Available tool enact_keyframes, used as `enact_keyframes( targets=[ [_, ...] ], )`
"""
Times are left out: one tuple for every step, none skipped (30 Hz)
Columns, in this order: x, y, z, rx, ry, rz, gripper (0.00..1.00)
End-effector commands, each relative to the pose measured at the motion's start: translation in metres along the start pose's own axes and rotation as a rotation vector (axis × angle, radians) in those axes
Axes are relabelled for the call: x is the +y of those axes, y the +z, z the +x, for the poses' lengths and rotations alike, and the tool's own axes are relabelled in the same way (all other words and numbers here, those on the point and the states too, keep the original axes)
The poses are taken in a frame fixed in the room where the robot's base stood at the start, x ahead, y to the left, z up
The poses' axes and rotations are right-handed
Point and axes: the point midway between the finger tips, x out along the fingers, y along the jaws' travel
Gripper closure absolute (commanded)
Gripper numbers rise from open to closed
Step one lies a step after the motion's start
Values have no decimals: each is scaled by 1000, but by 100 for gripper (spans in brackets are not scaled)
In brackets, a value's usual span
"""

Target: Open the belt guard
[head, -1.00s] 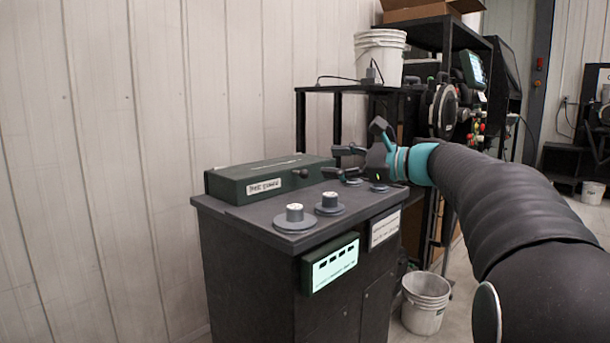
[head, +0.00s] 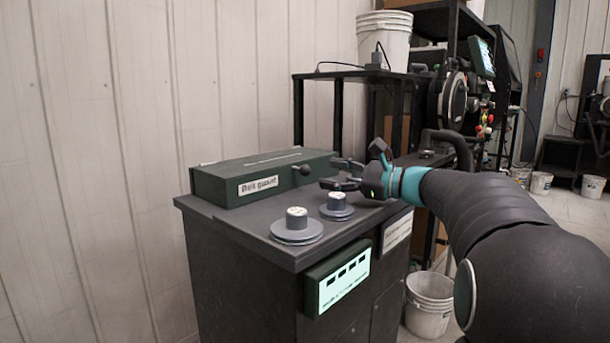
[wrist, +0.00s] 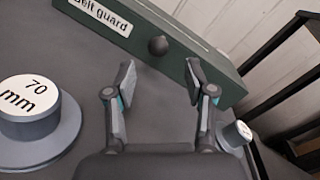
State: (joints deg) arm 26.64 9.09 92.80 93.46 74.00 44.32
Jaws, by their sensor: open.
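The belt guard (head: 240,181) is a long dark green box with a white label, lying along the back of the dark cabinet top (head: 237,222). It looks shut. A round dark knob (head: 305,170) sticks out of its front face; the knob also shows in the wrist view (wrist: 158,45). My gripper (head: 338,173) is open and empty, its fingers pointing at the guard. In the wrist view the gripper (wrist: 160,85) has the knob ahead of and between its fingertips, with a gap left. The fingers do not touch the knob.
Two grey round pieces, a larger one (head: 297,225) and a smaller one (head: 337,206), stand on the cabinet top in front of the guard. The larger reads 70 mm in the wrist view (wrist: 30,105). A lit green panel (head: 338,281) hangs on the cabinet front. A wall stands behind.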

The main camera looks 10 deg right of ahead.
Motion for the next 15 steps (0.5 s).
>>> enact_keyframes(
  targets=[
    [4,-4,6,-2,3,2,46],
    [3,-2,13,-3,4,0,46],
    [3,-1,21,-4,5,-1,46],
    [3,-1,27,-4,5,-1,46],
    [3,-1,32,-4,5,0,46],
    [3,-1,40,-4,5,1,46],
    [3,-2,44,-3,5,1,46],
    [3,-1,49,-4,5,1,46],
    [4,-1,55,-4,5,0,46],
    [3,-1,58,-3,5,0,46],
    [3,-1,62,-3,4,0,46],
    [3,-1,66,-3,5,0,46],
    [3,-1,68,-3,5,0,46],
    [4,-1,71,-3,5,1,46],
    [3,-2,73,-2,5,0,46]
  ],
)
